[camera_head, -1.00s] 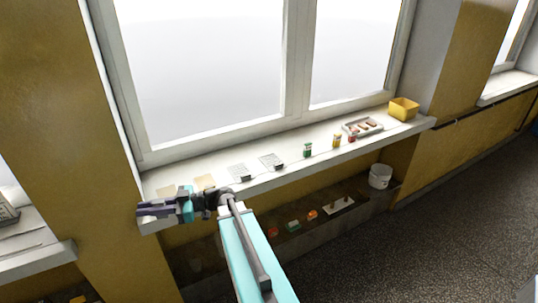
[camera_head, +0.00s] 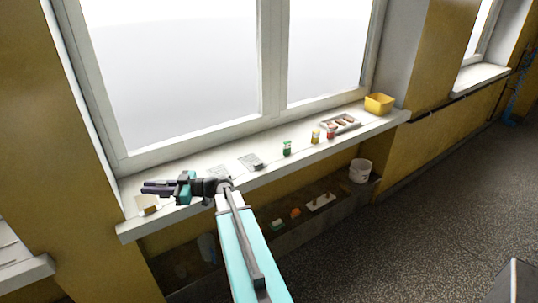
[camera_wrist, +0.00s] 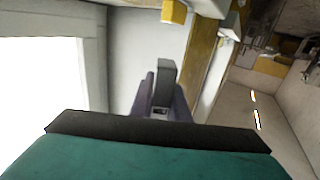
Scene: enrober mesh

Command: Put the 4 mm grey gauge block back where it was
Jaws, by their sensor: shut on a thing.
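My gripper (camera_wrist: 163,98) is shut on a small grey block (camera_wrist: 166,72), which stands up between the fingers in the wrist view. I take it for the 4 mm gauge block; its size cannot be read. In the head view, my gripper (camera_head: 146,188) is over the left end of the white window sill (camera_head: 128,230), and the held block is too small to make out. A tan, box-like thing (camera_head: 148,204) lies on the sill just below the fingers. Two pale cards (camera_head: 216,172) (camera_head: 248,161) lie farther right, the second with a dark grey piece at its edge.
The window is behind the sill.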

